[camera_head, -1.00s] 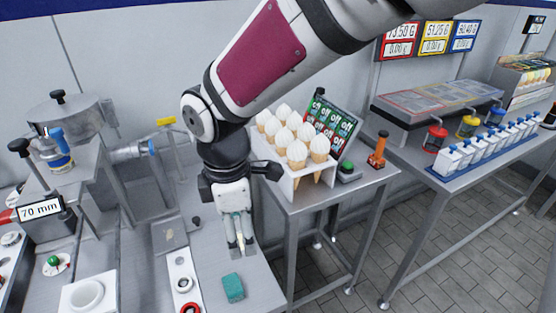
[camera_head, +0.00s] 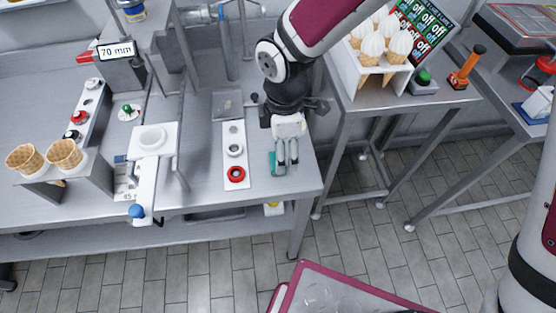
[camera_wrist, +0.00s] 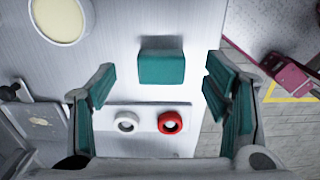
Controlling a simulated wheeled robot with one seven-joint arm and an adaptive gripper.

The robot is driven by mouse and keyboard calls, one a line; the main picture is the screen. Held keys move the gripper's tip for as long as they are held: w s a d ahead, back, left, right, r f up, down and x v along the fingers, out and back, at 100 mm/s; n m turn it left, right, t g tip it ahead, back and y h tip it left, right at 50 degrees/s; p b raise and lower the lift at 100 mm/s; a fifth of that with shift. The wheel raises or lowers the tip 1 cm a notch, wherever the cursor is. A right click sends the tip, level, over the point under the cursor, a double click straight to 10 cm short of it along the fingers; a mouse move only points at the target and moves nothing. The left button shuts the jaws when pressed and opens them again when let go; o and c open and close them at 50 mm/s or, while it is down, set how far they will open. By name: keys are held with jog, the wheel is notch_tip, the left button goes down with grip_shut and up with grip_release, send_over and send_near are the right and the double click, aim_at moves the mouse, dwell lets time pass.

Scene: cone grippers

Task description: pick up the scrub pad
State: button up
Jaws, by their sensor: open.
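The scrub pad is a teal block lying on the metal counter near its right front corner. In the head view the scrub pad (camera_head: 272,164) shows only in part, just left of my fingertips, which partly hide it. In the wrist view the whole scrub pad (camera_wrist: 161,68) shows between and a little beyond my two teal-lined fingers. My gripper (camera_head: 287,162) is open and points down over the pad, with a clear gap on each side in the wrist view. I cannot tell the exact height of the fingertips above the counter.
A strip with red and white rings (camera_head: 235,157) lies left of the pad, close to my gripper. A white holder with a round opening (camera_head: 152,139) stands farther left. The counter's front edge (camera_head: 250,202) is close. A cone stand (camera_head: 379,68) is on the right-hand table.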

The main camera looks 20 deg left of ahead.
notch_tip(320, 180, down, 4)
jog(key=shift+d+f, duration=0.15)
jog(key=shift+f, duration=0.1)
jog(key=c, duration=1)
jog(key=shift+c, duration=0.2)
jog(key=shift+r, duration=0.1)
jog(key=shift+r, duration=0.8)
jog(key=shift+s+d+r, duration=0.1)
jog(key=shift+s+r, duration=0.15)
jog(key=shift+r, duration=0.75)
jog(key=s+d, duration=0.2)
jog(key=s, duration=0.5)
jog(key=s+d+r+b, duration=0.1)
jog(key=s+d, duration=0.2)
jog(key=s, duration=0.4)
jog(key=shift+s+r, duration=0.15)
jog(key=shift+s, duration=0.2)
